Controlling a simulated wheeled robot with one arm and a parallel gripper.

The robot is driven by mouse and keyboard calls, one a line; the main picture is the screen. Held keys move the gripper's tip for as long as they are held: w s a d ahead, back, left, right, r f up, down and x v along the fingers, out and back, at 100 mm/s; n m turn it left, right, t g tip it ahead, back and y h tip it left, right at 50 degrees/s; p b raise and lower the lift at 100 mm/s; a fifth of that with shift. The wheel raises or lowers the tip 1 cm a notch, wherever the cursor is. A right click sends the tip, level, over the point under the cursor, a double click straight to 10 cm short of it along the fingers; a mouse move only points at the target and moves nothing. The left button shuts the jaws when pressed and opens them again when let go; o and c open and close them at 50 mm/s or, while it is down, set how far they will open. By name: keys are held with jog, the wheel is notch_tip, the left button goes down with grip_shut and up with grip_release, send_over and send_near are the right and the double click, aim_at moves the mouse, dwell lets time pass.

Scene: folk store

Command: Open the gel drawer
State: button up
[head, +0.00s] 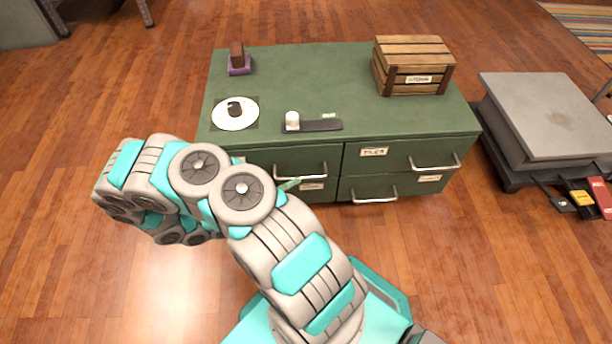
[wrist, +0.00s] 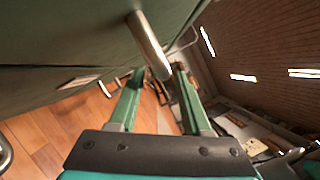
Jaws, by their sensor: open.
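The green cabinet (head: 345,80) has two columns of drawers with metal bar handles. The upper left handle (head: 300,176), upper right handle (head: 436,165) and lower right handle (head: 374,198) show. Drawer labels (head: 374,152) are too small to read surely, so I cannot tell which drawer is gel. All visible drawers look shut. In the head view my arm hides most of my gripper and part of the left drawers. In the wrist view my gripper (wrist: 159,72) is open, its green fingers reaching toward a metal handle (wrist: 148,42) that lies at the gap between the fingertips. Contact is unclear.
On the cabinet top are a wooden crate (head: 412,62), a white disc (head: 235,114), a dark strip (head: 322,126) with a white jar (head: 292,120), and a purple-based block (head: 238,64). A grey platform (head: 545,112) stands at right. Wooden floor is open at left.

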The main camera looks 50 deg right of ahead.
aim_at(304, 176)
jog(key=shift+x, duration=2.05)
grip_shut()
